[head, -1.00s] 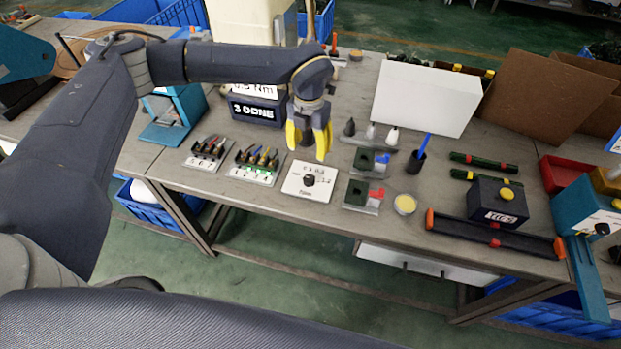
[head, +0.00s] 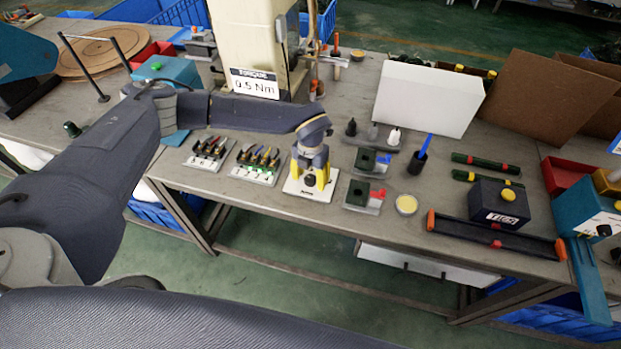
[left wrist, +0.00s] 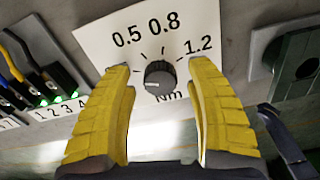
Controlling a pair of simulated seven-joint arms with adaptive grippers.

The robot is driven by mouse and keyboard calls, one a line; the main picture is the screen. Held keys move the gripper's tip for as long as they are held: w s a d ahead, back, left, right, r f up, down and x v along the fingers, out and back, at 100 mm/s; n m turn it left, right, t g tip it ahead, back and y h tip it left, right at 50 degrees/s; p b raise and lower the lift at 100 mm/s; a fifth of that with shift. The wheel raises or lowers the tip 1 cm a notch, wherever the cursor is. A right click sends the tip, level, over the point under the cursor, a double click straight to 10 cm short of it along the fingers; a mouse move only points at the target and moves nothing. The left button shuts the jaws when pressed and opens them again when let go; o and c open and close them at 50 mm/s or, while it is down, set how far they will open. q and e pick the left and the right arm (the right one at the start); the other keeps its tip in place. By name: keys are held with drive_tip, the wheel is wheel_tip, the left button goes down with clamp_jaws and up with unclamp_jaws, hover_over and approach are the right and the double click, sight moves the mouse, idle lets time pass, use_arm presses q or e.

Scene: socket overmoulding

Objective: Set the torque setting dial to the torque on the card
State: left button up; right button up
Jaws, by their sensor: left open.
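The torque card (head: 254,84) reads 0.5 Nm and stands at the back of the bench, left of centre. The dial plate (head: 294,190) lies flat on the bench; in the left wrist view the white plate (left wrist: 92,38) reads 0.5, 0.8 and 1.2 around a dark round dial (left wrist: 160,76). A small pale mark on the dial faces its lower left, away from the printed numbers. My left gripper (head: 311,179) is open over the plate. In the left wrist view its yellow fingers (left wrist: 160,68) stand on either side of the dial, with gaps. My right gripper is not in view.
Wire holders (head: 257,163) stand left of the plate. Dark green blocks (head: 357,193) sit just right of it, with a yellow-topped round tin (head: 406,204) beyond. A white panel (head: 428,98) stands behind. The bench front edge is close below the plate.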

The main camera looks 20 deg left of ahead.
use_arm(q)
drive_tip(key=shift+o, duration=0.2)
drive_tip(key=shift+f, duration=0.2)
clamp_jaws()
